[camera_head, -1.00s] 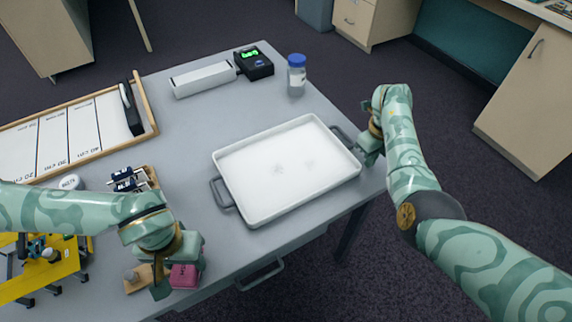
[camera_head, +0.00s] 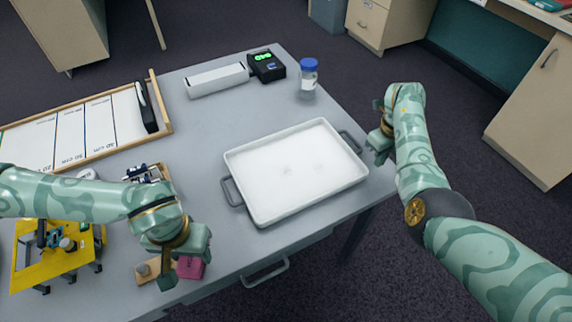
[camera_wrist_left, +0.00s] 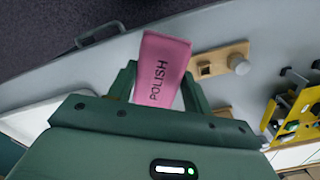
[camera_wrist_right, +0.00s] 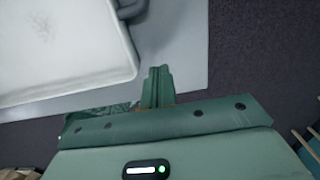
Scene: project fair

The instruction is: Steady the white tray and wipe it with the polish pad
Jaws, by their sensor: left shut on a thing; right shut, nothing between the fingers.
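The white tray (camera_head: 297,173) lies on the table with grey smudges on its floor and a dark handle at each end. My left gripper (camera_head: 182,270) is shut on the pink polish pad (camera_head: 191,268) at the table's near edge, left of the tray. The left wrist view shows the pad (camera_wrist_left: 160,70), lettered POLISH, between the fingers; whether it touches the table I cannot tell. My right gripper (camera_head: 377,147) is at the tray's right handle (camera_head: 350,141). In the right wrist view its fingers (camera_wrist_right: 157,72) are shut and empty, apart from the handle (camera_wrist_right: 131,9).
A wooden block with a knob (camera_head: 153,270) lies beside the pad, and a yellow stand (camera_head: 40,265) is further left. A wood-framed board (camera_head: 60,135), a white bar (camera_head: 217,80), a black display box (camera_head: 266,68) and a blue-capped jar (camera_head: 308,78) stand behind. Bare table surrounds the tray.

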